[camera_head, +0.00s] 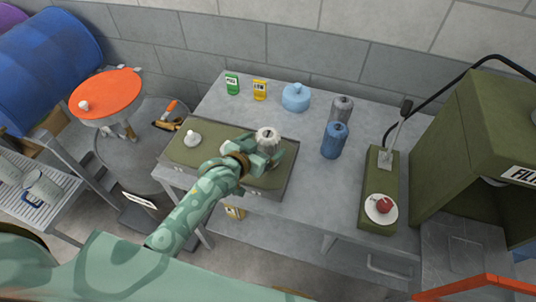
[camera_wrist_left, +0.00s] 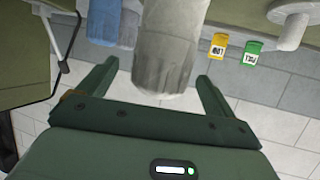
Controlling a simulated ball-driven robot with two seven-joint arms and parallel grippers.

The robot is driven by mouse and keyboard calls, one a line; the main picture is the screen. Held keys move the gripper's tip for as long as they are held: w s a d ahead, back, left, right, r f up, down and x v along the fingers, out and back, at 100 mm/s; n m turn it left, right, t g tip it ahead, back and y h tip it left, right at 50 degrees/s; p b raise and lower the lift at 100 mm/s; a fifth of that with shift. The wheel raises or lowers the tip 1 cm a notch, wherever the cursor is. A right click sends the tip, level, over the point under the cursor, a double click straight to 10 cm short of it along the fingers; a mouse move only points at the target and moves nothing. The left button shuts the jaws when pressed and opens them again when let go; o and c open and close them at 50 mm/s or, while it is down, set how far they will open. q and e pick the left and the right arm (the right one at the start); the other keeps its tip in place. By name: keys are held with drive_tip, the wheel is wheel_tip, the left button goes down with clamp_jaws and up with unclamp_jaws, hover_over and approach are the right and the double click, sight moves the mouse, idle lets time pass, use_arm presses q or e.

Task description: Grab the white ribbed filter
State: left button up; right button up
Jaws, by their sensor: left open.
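The white ribbed filter (camera_head: 267,135) stands at the right part of the olive tray on the grey bench. In the left wrist view the pale filter (camera_wrist_left: 172,45) fills the upper middle, in the gap between the two fingers. My left gripper (camera_head: 265,157) is open, on the near side of the filter, with its fingers pointing at it. In the left wrist view the gripper (camera_wrist_left: 155,80) has one finger on each side of the filter's outline; contact cannot be told. The gripper partly hides the filter's lower part in the head view. My right gripper is not in view.
A blue filter (camera_head: 334,141) and a grey one (camera_head: 342,107) stand to the right. A small white piece (camera_head: 192,138) stands on the tray's left part. A light blue canister (camera_head: 296,98), green box (camera_head: 232,84) and yellow box (camera_head: 260,90) stand behind. An olive lever device (camera_head: 379,180) stands further right.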

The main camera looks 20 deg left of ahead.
use_arm(q)
drive_tip(key=x, duration=0.4)
drive_tip(key=shift+w+f+b, duration=0.15)
drive_tip(key=shift+w+b, duration=0.1)
drive_tip(key=shift+b, duration=0.15)
drive_tip(key=shift+w, duration=0.15)
drive_tip(key=shift+s, duration=0.2)
drive_tip(key=c, duration=1.4)
drive_tip(key=shift+c, duration=0.6)
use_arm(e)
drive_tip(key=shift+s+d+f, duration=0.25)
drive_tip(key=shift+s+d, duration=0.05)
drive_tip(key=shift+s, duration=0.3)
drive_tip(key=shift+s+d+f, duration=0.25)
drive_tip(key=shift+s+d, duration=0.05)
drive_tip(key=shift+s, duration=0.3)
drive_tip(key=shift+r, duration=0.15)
